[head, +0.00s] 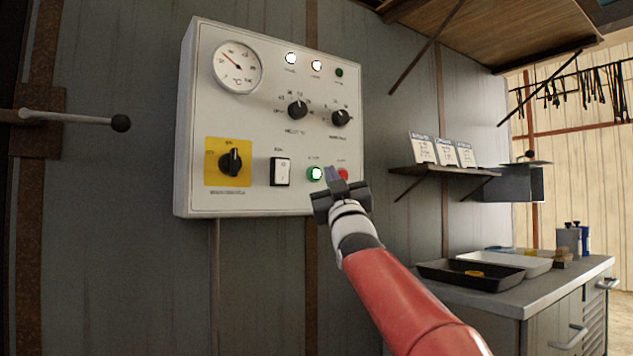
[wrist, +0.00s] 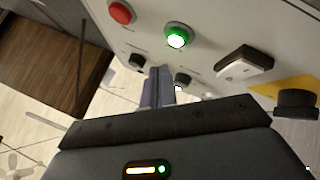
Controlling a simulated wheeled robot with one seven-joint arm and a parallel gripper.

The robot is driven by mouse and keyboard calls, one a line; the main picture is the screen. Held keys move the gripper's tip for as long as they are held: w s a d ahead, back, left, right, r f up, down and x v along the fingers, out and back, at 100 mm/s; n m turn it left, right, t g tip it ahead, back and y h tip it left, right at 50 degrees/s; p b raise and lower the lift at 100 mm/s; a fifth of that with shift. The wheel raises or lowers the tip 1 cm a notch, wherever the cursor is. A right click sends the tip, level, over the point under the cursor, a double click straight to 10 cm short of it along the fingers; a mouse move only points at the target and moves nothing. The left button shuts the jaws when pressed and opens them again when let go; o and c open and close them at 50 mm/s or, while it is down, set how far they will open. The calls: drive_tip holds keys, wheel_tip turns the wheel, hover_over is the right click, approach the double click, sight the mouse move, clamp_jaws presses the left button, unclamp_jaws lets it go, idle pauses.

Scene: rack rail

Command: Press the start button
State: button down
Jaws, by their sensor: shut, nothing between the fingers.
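The green start button (head: 315,173) is lit and sits low on the pale control panel (head: 262,120). It also shows lit in the wrist view (wrist: 177,37). A red button (head: 343,174) is beside it, partly behind my gripper in the head view; it shows whole in the wrist view (wrist: 121,12). My gripper (head: 331,174) is shut and empty, in front of the panel's lower edge. In the head view its fingertips overlap the space between the two buttons. In the wrist view the fingertips (wrist: 159,74) appear apart from the green button.
The panel also has a white rocker switch (head: 281,171), a yellow-backed rotary switch (head: 229,161), two black knobs, a gauge (head: 237,66) and small lamps. A lever (head: 75,118) is at left. A shelf (head: 445,170) and a bench with trays (head: 470,274) are at right.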

drive_tip(key=shift+s+d+b, duration=0.4)
drive_tip(key=shift+s+d, duration=0.05)
drive_tip(key=shift+s, duration=0.2)
drive_tip(key=shift+s+d+b, duration=0.35)
drive_tip(key=shift+s+d, duration=0.05)
drive_tip(key=shift+s, duration=0.2)
drive_tip(key=s+d+f+m+g+h+p, duration=0.1)
drive_tip(key=s+d+f+m+g+h, duration=0.25)
drive_tip(key=f, duration=0.55)
drive_tip(key=s+d+f+g+h, duration=0.1)
drive_tip(key=s+d+f+g, duration=0.1)
drive_tip(key=s+f+g, duration=0.35)
drive_tip(key=s+d+f+m+g+h+p, duration=0.15)
drive_tip(key=s+f, duration=0.35)
drive_tip(key=f, duration=0.6)
drive_tip(key=s+d+f+m+g, duration=0.1)
drive_tip(key=s+f+g, duration=0.3)
drive_tip(key=s+f, duration=0.8)
drive_tip(key=s+d+f+m+g+h, duration=0.1)
drive_tip(key=s+d+f+g, duration=0.2)
drive_tip(key=s+f, duration=0.9)
drive_tip(key=shift+d+f+g, duration=0.15)
drive_tip(key=shift+f+g, duration=0.55)
drive_tip(key=shift+g, duration=0.55)
